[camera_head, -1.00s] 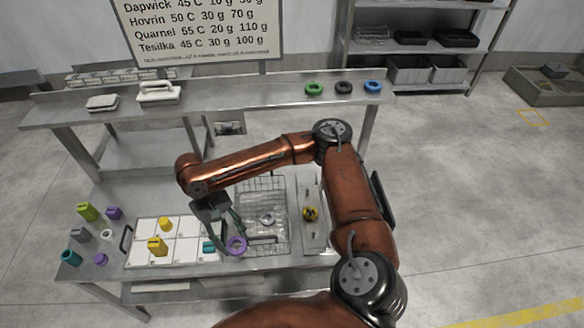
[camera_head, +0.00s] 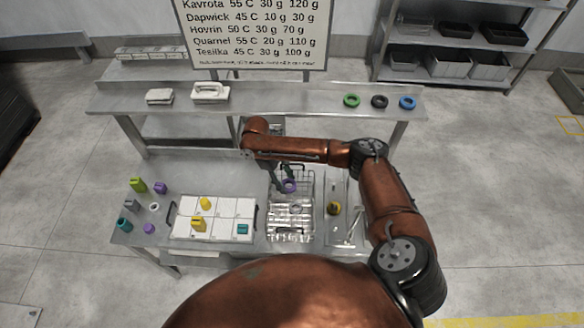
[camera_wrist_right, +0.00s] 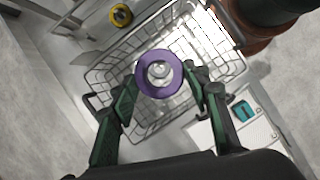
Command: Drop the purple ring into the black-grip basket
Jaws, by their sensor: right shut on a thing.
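The purple ring (camera_head: 289,186) is held by my right gripper (camera_head: 283,180) over the far part of a wire basket (camera_head: 313,225). In the right wrist view the ring (camera_wrist_right: 143,76) sits between the two green-padded fingers (camera_wrist_right: 160,84), with the basket's wires (camera_wrist_right: 225,72) below and around it. A dark grip shows on the basket's rim (camera_wrist_right: 94,101) there. The ring looks above the basket floor; how high, I cannot tell. A small shiny round thing shows through the ring's hole. My left gripper is not in view.
A white sectioned tray (camera_head: 219,208) with yellow and teal pieces stands left of the basket. A yellow-and-black round piece (camera_head: 333,208) lies to its right. Several coloured pieces lie at far left. A raised shelf behind holds green (camera_head: 352,100), black (camera_head: 379,101) and blue (camera_head: 407,102) rings.

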